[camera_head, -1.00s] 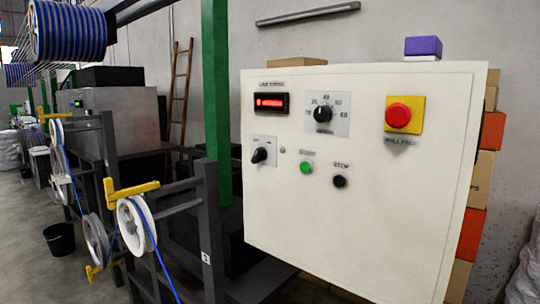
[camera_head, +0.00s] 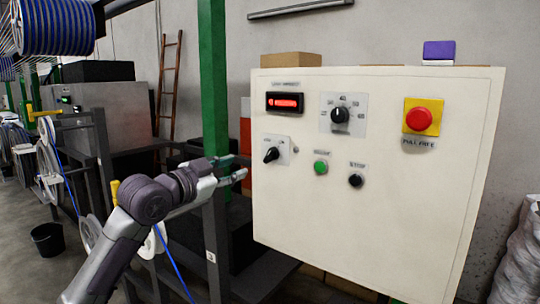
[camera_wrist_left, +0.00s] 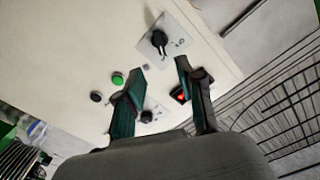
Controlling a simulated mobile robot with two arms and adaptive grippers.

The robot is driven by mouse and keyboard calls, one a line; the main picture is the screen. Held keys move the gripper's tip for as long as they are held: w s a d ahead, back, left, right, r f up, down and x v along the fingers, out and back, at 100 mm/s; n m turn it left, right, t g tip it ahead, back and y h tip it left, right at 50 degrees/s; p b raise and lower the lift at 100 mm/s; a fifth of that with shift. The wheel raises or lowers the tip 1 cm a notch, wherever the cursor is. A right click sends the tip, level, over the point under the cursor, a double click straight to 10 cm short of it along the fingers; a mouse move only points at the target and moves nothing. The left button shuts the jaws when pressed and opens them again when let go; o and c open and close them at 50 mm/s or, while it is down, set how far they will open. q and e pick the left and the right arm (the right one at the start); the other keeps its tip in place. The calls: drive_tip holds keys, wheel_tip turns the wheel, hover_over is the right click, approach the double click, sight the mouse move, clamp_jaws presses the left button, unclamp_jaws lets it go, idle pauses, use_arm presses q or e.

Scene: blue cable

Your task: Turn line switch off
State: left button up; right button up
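The line switch (camera_head: 272,154) is a black rotary knob on a pale plate, low on the left of the cream control panel (camera_head: 370,210). Its handle lies slanted, between lower left and upper right. My left gripper (camera_head: 242,168) is just left of the panel edge, apart from the switch. Its fingers are spread with nothing between them. In the left wrist view the switch (camera_wrist_left: 159,40) shows beyond the fingertips, and the left gripper (camera_wrist_left: 158,65) stands open before the panel. My right gripper is not in view.
The panel also holds a lit red display (camera_head: 285,102), a speed knob (camera_head: 340,114), a green button (camera_head: 320,167), a black stop button (camera_head: 356,180) and a red emergency button (camera_head: 418,118). A green post (camera_head: 213,80) and dark machine frame stand left of the panel.

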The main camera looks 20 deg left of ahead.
sight(268, 156)
use_arm(q)
drive_tip(key=p+x, duration=0.5)
drive_tip(key=x, duration=0.6)
drive_tip(key=shift+w+d+r, duration=0.1)
drive_tip(key=shift+w, duration=0.15)
drive_tip(key=shift+w+d, duration=0.25)
drive_tip(key=shift+w, duration=0.4)
clamp_jaws()
